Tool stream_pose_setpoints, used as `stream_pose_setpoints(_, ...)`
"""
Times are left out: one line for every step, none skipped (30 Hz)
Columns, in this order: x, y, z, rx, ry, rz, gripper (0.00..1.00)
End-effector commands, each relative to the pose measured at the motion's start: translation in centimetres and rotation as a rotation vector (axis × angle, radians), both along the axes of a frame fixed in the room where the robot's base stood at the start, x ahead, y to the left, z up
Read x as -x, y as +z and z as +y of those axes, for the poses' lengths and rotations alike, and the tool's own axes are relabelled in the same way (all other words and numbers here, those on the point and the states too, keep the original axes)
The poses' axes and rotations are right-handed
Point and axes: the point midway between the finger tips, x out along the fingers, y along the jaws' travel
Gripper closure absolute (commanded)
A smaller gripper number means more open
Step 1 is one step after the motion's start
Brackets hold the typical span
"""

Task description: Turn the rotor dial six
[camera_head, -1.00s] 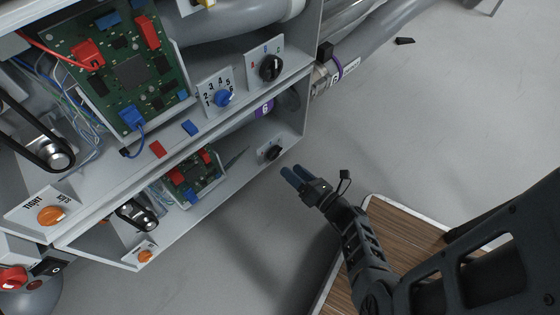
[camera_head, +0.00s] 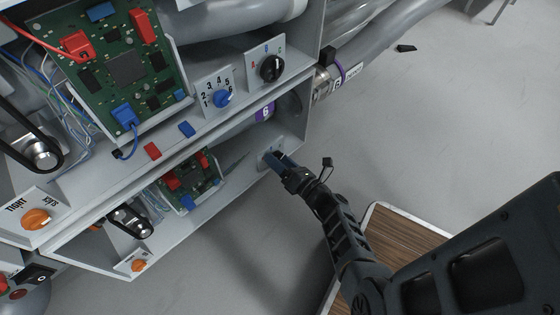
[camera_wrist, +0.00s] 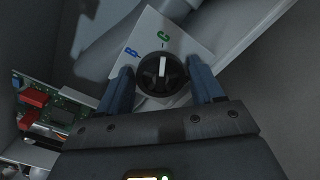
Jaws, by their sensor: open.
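The black rotor dial (camera_wrist: 152,84) sits on a white plate (camera_wrist: 172,32) with a blue and a green letter, apparently B and G. Its white pointer mark points up in the wrist view, roughly towards the green letter. My gripper (camera_wrist: 159,66) is open, with one blue finger on each side of the dial; I cannot tell whether they touch it. In the head view my gripper (camera_head: 275,158) reaches the dial plate (camera_head: 264,150) in the lower cabinet and mostly hides the dial. A purple label with a 6 (camera_head: 265,112) is on the tube behind it.
The upper cabinet holds a similar black dial (camera_head: 271,67) and a blue numbered dial (camera_head: 222,98) above my gripper. A green circuit board (camera_head: 197,186) and an orange knob (camera_head: 138,265) are in the lower cabinet. Open floor lies to the right.

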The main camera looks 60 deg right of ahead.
Motion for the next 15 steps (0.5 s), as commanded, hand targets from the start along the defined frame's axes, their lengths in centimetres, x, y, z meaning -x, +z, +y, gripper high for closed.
stream_pose_setpoints(0.01,0.0,0.0,0.0,0.0,0.0,0.35)
stream_pose_setpoints(0.01,0.0,0.0,0.0,0.0,0.0,0.38)
stream_pose_setpoints(0.02,0.0,0.01,0.0,0.0,0.0,0.42)
stream_pose_setpoints(0.02,-0.01,0.01,0.0,0.0,0.0,0.44)
stream_pose_setpoints(0.02,-0.01,0.01,0.0,0.0,0.0,0.47)
stream_pose_setpoints(0.03,-0.01,0.02,0.0,0.0,0.0,0.51)
stream_pose_setpoints(0.03,-0.01,0.01,0.0,0.0,0.0,0.54)
stream_pose_setpoints(0.03,-0.02,0.02,0.0,0.0,0.0,0.57)
stream_pose_setpoints(0.04,-0.02,0.02,0.0,0.0,0.0,0.61)
stream_pose_setpoints(0.04,-0.02,0.02,0.0,0.0,0.0,0.64)
stream_pose_setpoints(0.03,-0.03,0.02,0.0,-0.001,0.001,0.66)
stream_pose_setpoints(0.03,-0.03,0.02,0.0,-0.001,0.001,0.7)
stream_pose_setpoints(0.05,-0.04,0.02,0.0,-0.001,0.001,0.73)
stream_pose_setpoints(0.05,-0.04,0.02,0.0,-0.001,0.001,0.75)
stream_pose_setpoints(0.04,-0.04,0.03,0.0,-0.001,0.001,0.75)
